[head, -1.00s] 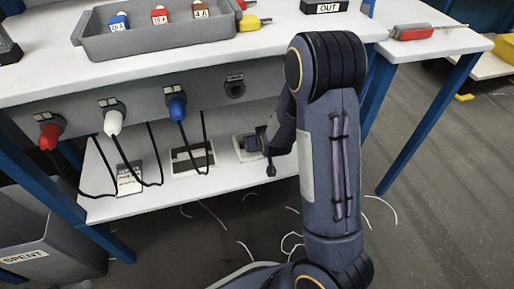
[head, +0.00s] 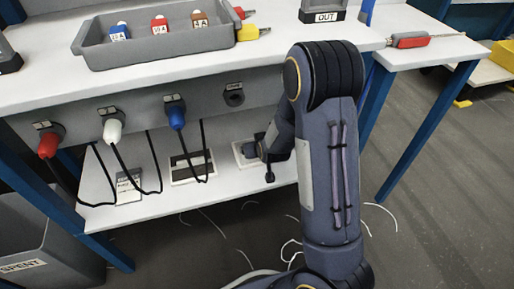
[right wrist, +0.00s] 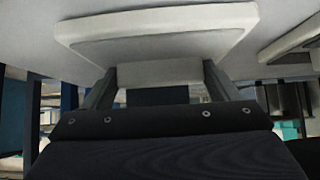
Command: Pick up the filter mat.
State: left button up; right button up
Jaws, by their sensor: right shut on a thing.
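The filter mat (head: 240,155), a pale, flat rectangular piece, lies on the lower shelf and is partly hidden by my right gripper (head: 259,151). In the right wrist view, the mat (right wrist: 155,32) is a broad white slab close ahead, with a pale block (right wrist: 160,72) at its near side. My right gripper (right wrist: 160,88) has one finger on each side of this block and is shut on it. I cannot tell whether the mat is clear of the shelf. My left gripper is not in view.
Cables hang from red, white and blue plugs (head: 175,113) above. The worktop (head: 250,62) overhangs, carrying a grey tray (head: 160,55).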

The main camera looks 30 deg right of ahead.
notch_tip(320, 180, up, 3)
jog(key=shift+f+p, duration=0.15)
jog(key=shift+p, duration=0.5)
jog(key=s+a+r+p, duration=0.2)
jog(key=a+r+p, duration=0.2)
jog(key=a+r, duration=0.1)
jog(key=s+a+r+p, duration=0.2)
jog(key=a+r+p, duration=0.2)
jog(key=a, duration=0.4)
jog(key=shift+s+a+r+p, duration=0.15)
jog(key=shift+s+r+p, duration=0.2)
jog(key=shift+p, duration=0.35)
jog(key=shift+w, duration=0.1)
